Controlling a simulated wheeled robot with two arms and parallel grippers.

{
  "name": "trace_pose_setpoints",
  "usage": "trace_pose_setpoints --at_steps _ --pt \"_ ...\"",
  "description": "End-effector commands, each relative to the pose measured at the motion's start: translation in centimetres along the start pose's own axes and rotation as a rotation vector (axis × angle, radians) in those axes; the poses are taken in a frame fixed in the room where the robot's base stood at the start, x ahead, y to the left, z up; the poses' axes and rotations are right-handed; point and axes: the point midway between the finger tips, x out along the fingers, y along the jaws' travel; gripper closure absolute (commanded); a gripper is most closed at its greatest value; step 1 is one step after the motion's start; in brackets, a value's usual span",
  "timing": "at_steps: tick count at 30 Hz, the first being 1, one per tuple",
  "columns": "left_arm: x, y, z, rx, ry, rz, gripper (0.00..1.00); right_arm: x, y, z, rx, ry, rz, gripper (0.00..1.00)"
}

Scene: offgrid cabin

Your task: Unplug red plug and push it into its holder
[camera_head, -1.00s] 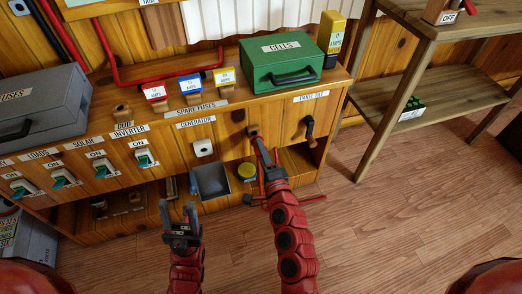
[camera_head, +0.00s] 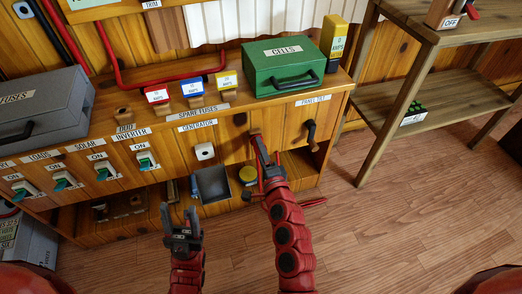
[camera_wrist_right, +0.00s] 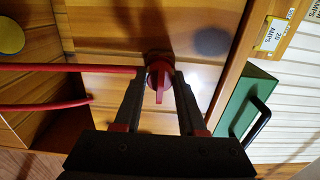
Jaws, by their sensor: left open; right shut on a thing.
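The red plug (camera_wrist_right: 160,78) shows in the right wrist view as a round red body with a narrow grip, against the wooden cabinet front. My right gripper (camera_wrist_right: 160,92) is shut on it, one finger on each side. A red cable (camera_wrist_right: 85,68) runs left from beside the plug. In the head view, my right gripper (camera_head: 260,142) reaches a small brown block (camera_head: 256,132) on the cabinet front; the plug is mostly hidden there. I cannot tell how deep the plug sits. A white socket (camera_head: 204,151) is under the GENERATOR label. My left gripper (camera_head: 180,213) is open and empty, low in front.
A green CELLS box (camera_head: 285,68) and several coloured fuses stand on the cabinet top. A black PANEL TILT crank (camera_head: 310,135) sticks out to the right of my right gripper. A grey bin (camera_head: 212,184) is below the socket. The floor to the right is clear.

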Motion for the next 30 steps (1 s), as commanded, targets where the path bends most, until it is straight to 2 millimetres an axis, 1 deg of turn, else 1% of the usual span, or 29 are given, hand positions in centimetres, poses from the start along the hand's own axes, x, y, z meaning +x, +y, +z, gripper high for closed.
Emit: trace_pose_setpoints --at_steps 7,8,9,13,24,28,30 --pt "-0.1 0.0 0.0 0.000 0.000 0.000 0.50 0.6 0.0 0.0 -0.001 0.001 -0.001 1.00" --pt "-0.1 0.0 0.0 0.000 0.000 0.000 0.50 0.6 -0.1 0.0 -0.001 0.001 -0.001 0.56" --pt "0.0 0.0 0.0 0.000 0.000 0.000 0.50 0.6 -0.1 0.0 -0.001 0.001 -0.001 0.49" --pt "0.0 0.0 0.0 0.000 0.000 0.000 0.50 0.6 -0.1 0.0 -0.001 0.001 -0.001 0.26" --pt "0.1 0.0 -0.1 0.002 0.007 0.009 0.50 0.6 -0.1 0.0 -0.001 0.000 -0.001 0.25" --pt "0.5 -0.1 -0.1 0.001 0.003 0.003 0.50 -1.0 -0.2 0.0 -0.001 0.001 -0.002 0.25" --pt "0.7 -0.1 -0.1 0.000 0.000 0.000 0.50 -2.4 -0.2 0.0 -0.002 0.001 0.000 0.25"
